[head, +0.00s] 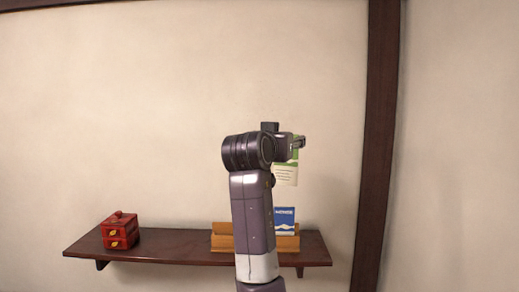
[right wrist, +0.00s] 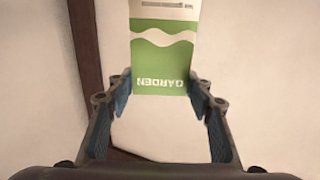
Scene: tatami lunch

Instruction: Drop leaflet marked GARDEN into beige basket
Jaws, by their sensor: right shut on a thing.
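The green and white leaflet marked GARDEN (right wrist: 163,48) shows its lettering upside down in the right wrist view. It is between the fingertips of my right gripper (right wrist: 160,92), which is shut on its edge. In the head view the leaflet (head: 286,174) hangs below my right gripper (head: 299,142), in the air above the shelf and clear of it. My right arm hides part of the leaflet there. The beige basket is not in view. My left gripper is not in view.
A dark wall shelf (head: 180,248) holds a red stacked box (head: 120,232) at left and a wooden rack (head: 222,240) with a blue leaflet (head: 285,219). My arm partly hides the rack. A dark wooden post (head: 378,130) stands at right. The wall above is bare.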

